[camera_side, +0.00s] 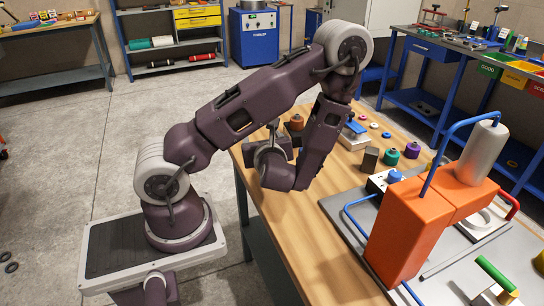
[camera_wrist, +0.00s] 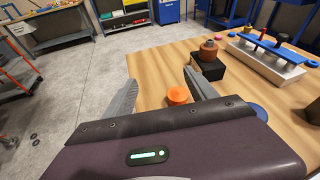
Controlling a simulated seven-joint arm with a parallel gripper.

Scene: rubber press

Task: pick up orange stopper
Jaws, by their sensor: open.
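The orange stopper (camera_wrist: 178,95) is a small round piece on the wooden table in the wrist view. It appears between the two fingers of my gripper (camera_wrist: 168,75), closer to the right finger, with its lower part close to the edge of my gripper body. The fingers are spread apart and hold nothing. I cannot tell the height of the fingers above the table. In the side view my gripper is mostly hidden behind my arm above the table's left part, and I cannot pick out the orange stopper there.
A brown-orange stopper (camera_wrist: 208,50) sits on a dark block (camera_wrist: 207,68) beyond the right finger. A white rack with a blue bar (camera_wrist: 265,62) stands farther right. Green (camera_side: 391,157) and purple (camera_side: 412,150) stoppers and an orange press (camera_side: 412,232) stand right of my arm.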

